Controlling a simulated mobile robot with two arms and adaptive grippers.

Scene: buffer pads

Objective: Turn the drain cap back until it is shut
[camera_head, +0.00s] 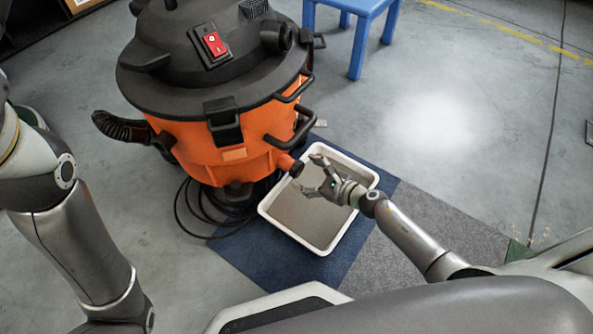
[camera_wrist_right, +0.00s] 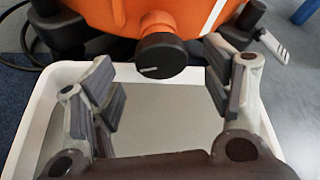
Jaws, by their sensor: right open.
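The drain cap (camera_wrist_right: 161,56) is a dark round knob with a pale line across its face, on the lower front of the orange vacuum drum (camera_head: 207,150). In the head view the drain cap (camera_head: 296,168) sits at the end of a short orange spout, above the edge of a white tray (camera_head: 271,215). My right gripper (camera_head: 308,176) is open and empty in front of the cap, over the tray. In the right wrist view the gripper's fingers (camera_wrist_right: 160,85) stand apart to either side, with the cap ahead between them and not touched. My left gripper is out of frame.
The tray holds greyish liquid or a plain grey floor; I cannot tell which. It stands on a blue mat (camera_head: 228,258). A blue stool (camera_head: 360,40) stands behind. Floor at right is clear.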

